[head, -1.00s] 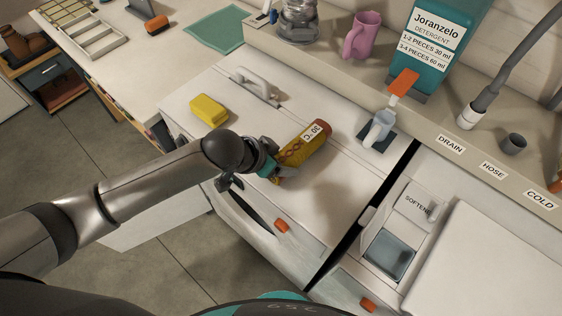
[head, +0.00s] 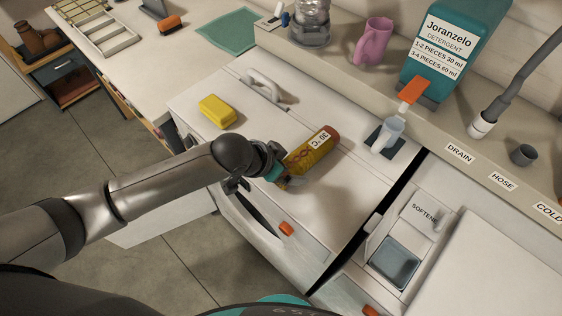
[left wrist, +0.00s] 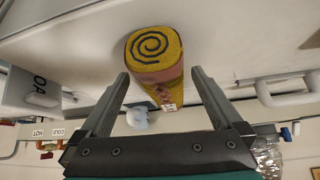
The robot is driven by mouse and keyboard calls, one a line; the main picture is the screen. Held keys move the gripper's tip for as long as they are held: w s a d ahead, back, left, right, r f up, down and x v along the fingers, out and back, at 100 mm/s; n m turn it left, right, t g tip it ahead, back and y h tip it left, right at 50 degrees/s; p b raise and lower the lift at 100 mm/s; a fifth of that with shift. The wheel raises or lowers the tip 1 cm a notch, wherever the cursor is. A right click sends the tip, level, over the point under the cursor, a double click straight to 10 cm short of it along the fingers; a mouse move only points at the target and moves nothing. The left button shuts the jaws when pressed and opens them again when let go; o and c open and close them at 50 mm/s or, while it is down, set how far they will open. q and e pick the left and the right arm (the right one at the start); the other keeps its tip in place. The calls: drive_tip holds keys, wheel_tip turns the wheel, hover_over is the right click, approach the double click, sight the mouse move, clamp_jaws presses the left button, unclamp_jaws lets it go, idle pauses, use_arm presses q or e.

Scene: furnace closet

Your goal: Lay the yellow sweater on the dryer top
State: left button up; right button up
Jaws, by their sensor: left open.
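The yellow sweater (head: 313,152) is rolled up, with a red-brown pattern and a white "30°C" label. It lies on the white dryer top (head: 335,200), near its middle. In the left wrist view the end of the roll (left wrist: 154,48) shows a dark spiral. My left gripper (head: 277,172) is at the near end of the roll. In the left wrist view its fingers (left wrist: 158,76) are open, one on each side of the roll, with visible gaps at the fingertips. My right gripper is not in view.
A yellow block (head: 217,111) and a white handle (head: 268,86) are on the same top. The ledge behind holds a pink jug (head: 371,42) and a detergent bottle (head: 450,45). The front of the top is clear.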

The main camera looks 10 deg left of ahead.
use_arm(q)
drive_tip(key=p+v, duration=0.1)
drive_tip(key=v, duration=1)
drive_tip(key=shift+s+a+r, duration=0.15)
drive_tip(key=shift+s+r, duration=0.1)
drive_tip(key=shift+r, duration=0.05)
